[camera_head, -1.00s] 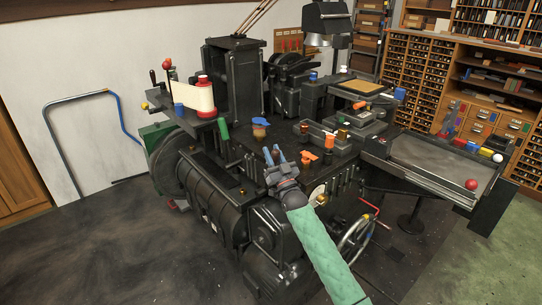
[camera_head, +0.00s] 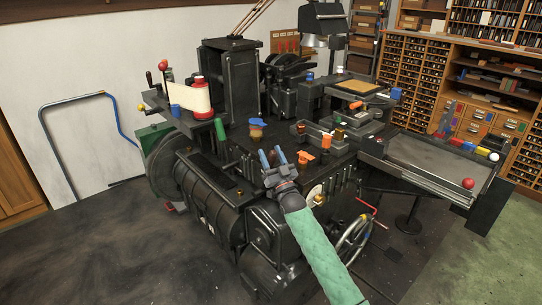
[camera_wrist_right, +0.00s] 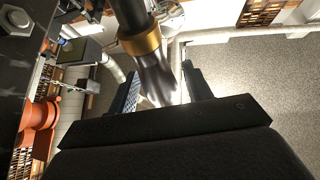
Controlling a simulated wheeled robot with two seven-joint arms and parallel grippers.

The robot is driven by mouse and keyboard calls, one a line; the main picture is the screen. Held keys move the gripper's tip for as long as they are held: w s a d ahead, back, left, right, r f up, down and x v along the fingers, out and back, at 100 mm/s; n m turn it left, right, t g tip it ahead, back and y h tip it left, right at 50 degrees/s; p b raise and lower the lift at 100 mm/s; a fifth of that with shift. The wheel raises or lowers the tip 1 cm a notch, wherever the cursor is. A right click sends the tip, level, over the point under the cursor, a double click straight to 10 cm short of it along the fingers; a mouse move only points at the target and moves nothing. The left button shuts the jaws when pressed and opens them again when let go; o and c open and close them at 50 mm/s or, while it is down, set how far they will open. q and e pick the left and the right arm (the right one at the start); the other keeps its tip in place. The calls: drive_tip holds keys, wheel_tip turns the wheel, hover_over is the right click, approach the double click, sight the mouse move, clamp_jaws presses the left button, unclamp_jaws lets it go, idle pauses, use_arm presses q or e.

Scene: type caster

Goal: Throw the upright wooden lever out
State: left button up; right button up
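My right gripper (camera_head: 273,158) has blue fingertips with a gap between them. It hangs over the front edge of the black press (camera_head: 215,185), at the end of my green-sleeved arm. In the right wrist view, the two dark fingers of this gripper (camera_wrist_right: 162,88) stand apart. A dark rod with a brass collar (camera_wrist_right: 142,44) and a shiny tapered metal part (camera_wrist_right: 155,80) reaches down between them; I cannot tell whether they touch it. I cannot tell whether this rod is the wooden lever. A green-handled lever (camera_head: 220,129) stands left of the gripper. My left gripper is out of view.
An orange part (camera_head: 305,158) sits just right of the gripper; orange pieces (camera_wrist_right: 38,118) also show in the right wrist view. A delivery table (camera_head: 425,165) with a red ball (camera_head: 468,183) extends right. The dark floor (camera_head: 90,245) at left is clear.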

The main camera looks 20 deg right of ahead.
drive_tip(key=shift+s+f, duration=0.1)
drive_tip(key=shift+f, duration=0.1)
drive_tip(key=b+v, duration=0.2)
drive_tip(key=v, duration=0.5)
drive_tip(key=shift+s, duration=0.2)
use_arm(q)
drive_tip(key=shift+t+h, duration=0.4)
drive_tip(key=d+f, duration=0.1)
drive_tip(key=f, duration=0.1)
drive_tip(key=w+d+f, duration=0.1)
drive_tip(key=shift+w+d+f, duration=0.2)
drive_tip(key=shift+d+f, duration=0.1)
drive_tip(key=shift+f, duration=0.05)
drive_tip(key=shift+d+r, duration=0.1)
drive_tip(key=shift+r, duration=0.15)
use_arm(e)
drive_tip(key=shift+f, duration=0.1)
